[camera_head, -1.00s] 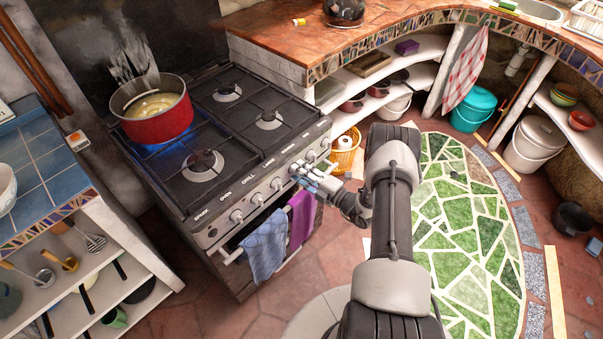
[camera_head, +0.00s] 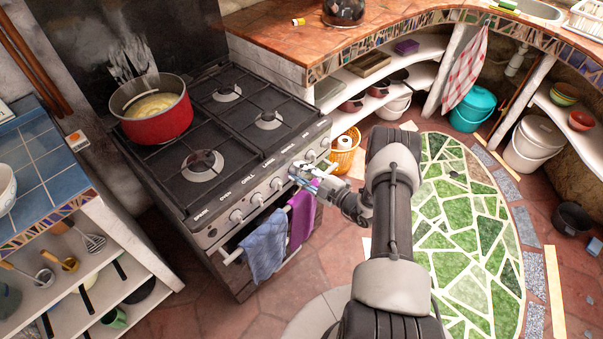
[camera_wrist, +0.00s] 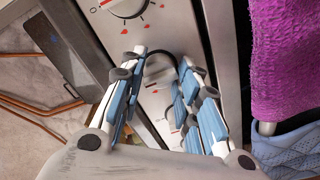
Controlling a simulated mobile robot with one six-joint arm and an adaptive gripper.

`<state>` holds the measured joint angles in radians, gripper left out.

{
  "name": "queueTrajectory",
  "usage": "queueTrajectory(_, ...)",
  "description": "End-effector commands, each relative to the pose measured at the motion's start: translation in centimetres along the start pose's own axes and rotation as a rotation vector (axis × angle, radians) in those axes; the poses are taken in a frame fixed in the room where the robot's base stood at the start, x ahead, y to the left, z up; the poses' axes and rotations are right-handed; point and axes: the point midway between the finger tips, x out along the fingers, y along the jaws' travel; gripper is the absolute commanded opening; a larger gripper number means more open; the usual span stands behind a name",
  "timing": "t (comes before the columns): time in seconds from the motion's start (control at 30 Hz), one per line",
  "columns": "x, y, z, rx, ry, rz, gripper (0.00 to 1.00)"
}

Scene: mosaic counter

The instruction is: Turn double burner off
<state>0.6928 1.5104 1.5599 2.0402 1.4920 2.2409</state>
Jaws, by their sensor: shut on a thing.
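The stove (camera_head: 190,208) stands at the left of the head view, with several knobs along its front panel. A red pot (camera_head: 163,125) with pale yellow contents sits on the back-left burner, and no flame shows under it. My gripper (camera_head: 298,173) is at the front panel. In the wrist view its blue-padded fingers (camera_wrist: 163,88) are shut around a control knob (camera_wrist: 158,70), whose dark rim shows between them. The fingers hide most of this knob. Another knob (camera_wrist: 127,5) with red marks beside it shows above, untouched.
A blue towel (camera_head: 264,246) and a purple towel (camera_head: 301,215) hang from the oven rail close below my gripper; the purple one is at the right in the wrist view. A wicker basket (camera_head: 345,153) stands beside the stove. The green mosaic floor (camera_head: 455,230) is clear.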

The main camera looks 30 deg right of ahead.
Motion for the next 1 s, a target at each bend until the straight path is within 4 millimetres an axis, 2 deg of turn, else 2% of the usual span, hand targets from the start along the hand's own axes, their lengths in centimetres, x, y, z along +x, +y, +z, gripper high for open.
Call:
queueTrajectory(0.3, 0.02, -0.07, -0.1, 0.002, 0.003, -0.002, 0.06)
queueTrajectory(0.33, 0.02, -0.07, -0.1, 0.002, 0.003, -0.001, 0.32)
queueTrajectory(0.6, 0.02, -0.02, -0.05, 0.001, 0.001, 0.0, 0.5)
queueTrajectory(1.0, -0.52, 0.05, 0.06, 0.0, -0.001, 0.001, 0.5)
